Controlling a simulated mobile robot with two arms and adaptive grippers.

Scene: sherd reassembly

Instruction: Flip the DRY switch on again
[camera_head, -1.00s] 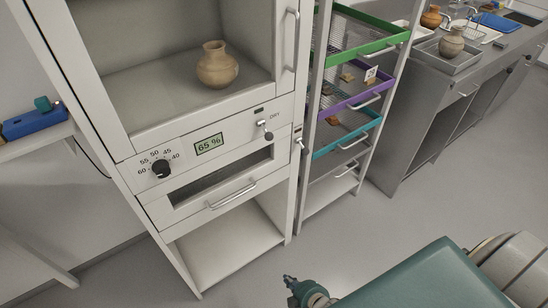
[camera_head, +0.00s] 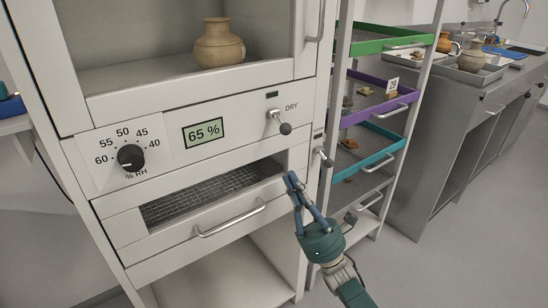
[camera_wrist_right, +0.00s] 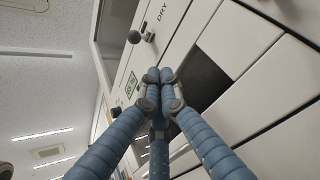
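The DRY switch (camera_head: 279,122) is a small lever with a dark round knob, on the white cabinet's front panel just left of the DRY label. Its lever points down and to the right. In the right wrist view the switch (camera_wrist_right: 141,36) shows at the top, beyond and left of my fingertips. My right gripper (camera_head: 291,180) is below the switch, in front of the drawer's right end, apart from the switch. Its blue fingers converge with tips together and nothing between them, as the right wrist view (camera_wrist_right: 160,75) shows. My left gripper is out of view.
The panel also carries a %RH dial (camera_head: 131,157) and a display (camera_head: 203,133) reading 65 %. A mesh drawer with a bar handle (camera_head: 231,218) is below. A second knobbed lever (camera_head: 324,157) is at the cabinet's right edge. A clay pot (camera_head: 219,44) stands inside the cabinet.

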